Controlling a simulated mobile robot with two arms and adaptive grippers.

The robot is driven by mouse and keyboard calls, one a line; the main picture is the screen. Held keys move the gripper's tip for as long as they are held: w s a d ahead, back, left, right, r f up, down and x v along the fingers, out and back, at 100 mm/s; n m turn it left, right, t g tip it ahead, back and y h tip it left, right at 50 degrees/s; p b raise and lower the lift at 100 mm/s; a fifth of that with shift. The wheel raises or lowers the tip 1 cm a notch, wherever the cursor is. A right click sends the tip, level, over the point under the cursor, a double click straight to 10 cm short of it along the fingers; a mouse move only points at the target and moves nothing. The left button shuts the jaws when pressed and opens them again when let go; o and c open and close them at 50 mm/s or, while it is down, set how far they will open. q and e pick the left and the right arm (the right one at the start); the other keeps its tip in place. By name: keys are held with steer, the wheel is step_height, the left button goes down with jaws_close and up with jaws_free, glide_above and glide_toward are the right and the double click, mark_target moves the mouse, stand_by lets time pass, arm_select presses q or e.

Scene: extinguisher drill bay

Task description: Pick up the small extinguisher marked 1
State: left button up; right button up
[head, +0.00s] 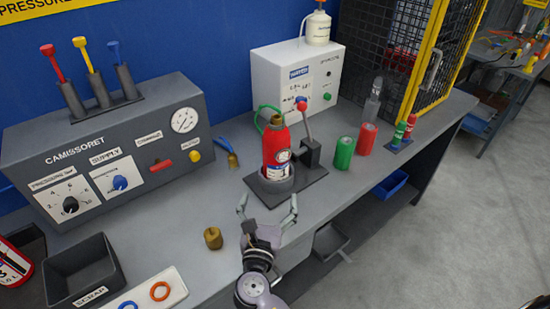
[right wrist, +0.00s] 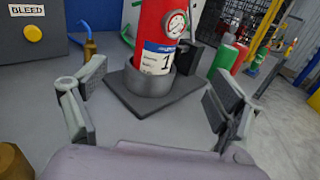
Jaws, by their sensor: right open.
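The small red extinguisher marked 1 (head: 275,149) stands upright in a dark round holder on a dark base plate (head: 307,182), in the middle of the bench. Its white label with the 1 and its gauge show in the right wrist view (right wrist: 160,40). My right gripper (head: 268,205) is open and empty, low over the bench on the near side of the extinguisher. In the right wrist view its spread fingers (right wrist: 152,95) frame the holder from in front, apart from it. My left gripper is in neither view.
A brass fitting (head: 213,238) stands left of my right gripper. A lever stand (head: 311,150) is right of the extinguisher on the same plate. Green (head: 344,153) and red (head: 366,138) cylinders stand further right. A grey control panel (head: 110,150) and a scrap bin (head: 84,270) are at left.

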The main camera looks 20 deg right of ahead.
mark_target(276, 164)
steer(key=b+x, duration=0.2)
steer(key=x, duration=1)
steer(key=shift+w+d+f+b, duration=0.1)
steer(key=shift+d+b, duration=0.05)
steer(key=shift+b, duration=0.25)
steer(key=b+x, duration=0.1)
steer(key=x, duration=0.1)
steer(key=b+x, duration=0.1)
steer(key=x, duration=0.1)
steer(key=shift+w+a+f+b, duration=0.2)
steer(key=shift+w+b, duration=0.05)
steer(key=shift+b, duration=0.1)
steer(key=shift+w+d, duration=0.2)
steer(key=shift+w, duration=0.25)
steer(key=shift+s+r, duration=0.1)
steer(key=shift+c, duration=0.8)
steer(key=c, duration=1.6)
steer(key=shift+r, duration=0.1)
steer(key=shift+c, duration=0.2)
steer(key=shift+r, duration=0.1)
